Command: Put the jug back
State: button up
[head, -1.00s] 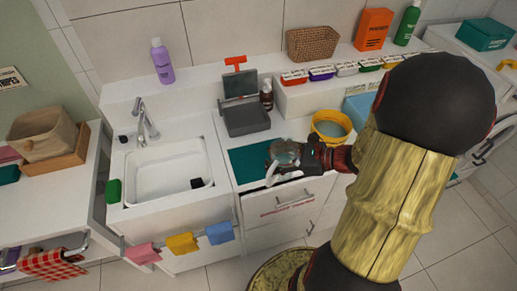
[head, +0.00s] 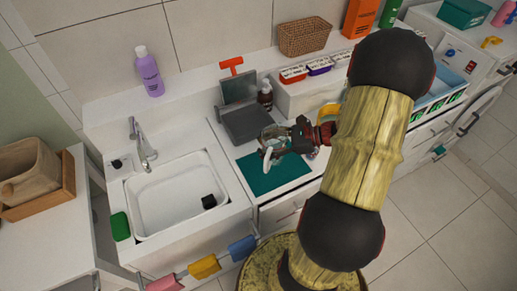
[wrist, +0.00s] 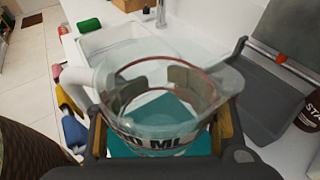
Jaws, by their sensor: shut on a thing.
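The jug (head: 271,147) is a clear measuring jug with a white handle. In the wrist view the jug (wrist: 165,122) fills the middle, with dark lettering ending in "ML" on its side, and its handle points left towards the sink. My gripper (head: 286,141) is shut on the jug from the right in the head view. In the wrist view my gripper (wrist: 158,83) has its finger pads on both sides of the jug. The jug is upright or nearly so, over the back part of the teal mat (head: 273,176). I cannot tell whether it touches the mat.
The white sink (head: 165,205) with a tap is left of the mat. A grey dish rack (head: 247,126) and a brown bottle (head: 265,94) stand behind the jug. A yellow tub (head: 328,111) is mostly hidden by my arm. The front of the mat is clear.

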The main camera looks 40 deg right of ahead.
jog(key=f+b, duration=0.6)
jog(key=shift+w+f+b, duration=0.2)
jog(key=shift+w+b, duration=0.15)
jog(key=shift+w, duration=0.05)
jog(key=shift+f, duration=0.65)
dwell(0.5)
jog(key=o, duration=1.5)
jog(key=shift+o, duration=0.4)
jog(key=v, duration=1.2)
jog(key=shift+d, duration=0.1)
